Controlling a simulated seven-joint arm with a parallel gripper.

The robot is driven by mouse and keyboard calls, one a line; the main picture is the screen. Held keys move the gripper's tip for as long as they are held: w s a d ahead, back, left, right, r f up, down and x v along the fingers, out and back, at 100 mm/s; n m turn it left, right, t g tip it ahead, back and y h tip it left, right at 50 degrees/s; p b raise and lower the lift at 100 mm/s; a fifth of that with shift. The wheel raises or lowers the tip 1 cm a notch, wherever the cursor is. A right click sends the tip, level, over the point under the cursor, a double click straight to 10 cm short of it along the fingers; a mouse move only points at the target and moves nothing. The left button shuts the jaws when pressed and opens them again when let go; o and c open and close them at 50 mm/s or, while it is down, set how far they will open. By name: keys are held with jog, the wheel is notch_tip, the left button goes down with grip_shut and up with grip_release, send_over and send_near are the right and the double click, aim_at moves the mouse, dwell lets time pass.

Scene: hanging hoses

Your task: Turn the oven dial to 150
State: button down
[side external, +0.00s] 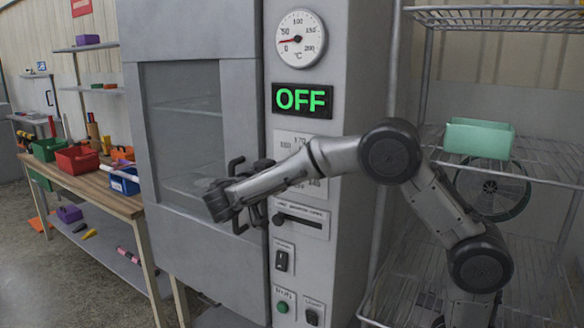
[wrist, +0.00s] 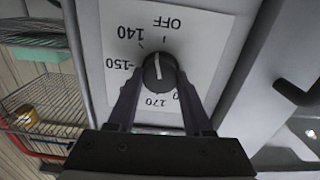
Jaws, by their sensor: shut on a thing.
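The oven dial (wrist: 158,73) is a round dark knob with a white pointer line on a white label plate (wrist: 200,45). The wrist view shows the plate upside down, with OFF, 140, 150 and 170 readable. The pointer line points toward the top of the picture, near the OFF and 140 side. My gripper (wrist: 158,84) is shut on the dial, one finger on each side. In the side view the green display (side external: 303,99) reads OFF. My arm and hand hide the dial there.
The grey oven (side external: 180,50) has a glass door (side external: 182,130) left of the control panel. A round temperature gauge (side external: 301,39) sits above the display, its red needle low. A wire rack (side external: 545,150) with a green bin (side external: 478,138) stands at right. A workbench (side external: 110,195) is at left.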

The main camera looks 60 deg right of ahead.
jog(key=shift+w+f+n, duration=0.1)
jog(key=shift+n, duration=3.45)
jog(key=shift+w+f+n, duration=0.1)
jog(key=shift+n, duration=3.45)
jog(key=shift+c, duration=1.5)
grip_release()
jog(key=a, duration=1.4)
